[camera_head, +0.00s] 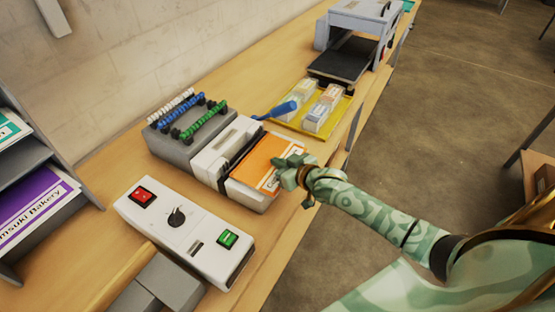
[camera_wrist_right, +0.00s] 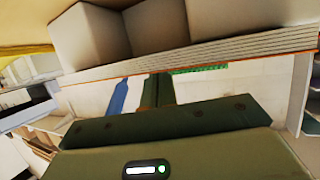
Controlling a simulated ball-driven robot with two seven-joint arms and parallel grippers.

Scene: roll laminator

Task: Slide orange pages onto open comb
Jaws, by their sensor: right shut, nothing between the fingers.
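The orange pages (camera_head: 262,157) lie flat on the front of the white and grey binding machine (camera_head: 228,142), which has a blue lever (camera_head: 285,108). My right gripper (camera_head: 288,172) is shut and empty at the pages' right edge, over their near right part; whether it touches them I cannot tell. Its two green fingers (camera_wrist_right: 157,92) are together in the right wrist view. White, blue and green combs (camera_head: 204,119) sit on a grey rack behind the machine. An open comb in the machine cannot be made out. My left gripper is not in view.
A white control box (camera_head: 186,235) with red and green buttons stands nearer on the wooden bench. A yellow tray (camera_head: 284,121) with card stacks is beyond the machine, then a grey roll machine (camera_head: 357,35). Shelves stand at left. The bench edge runs close beside my right arm.

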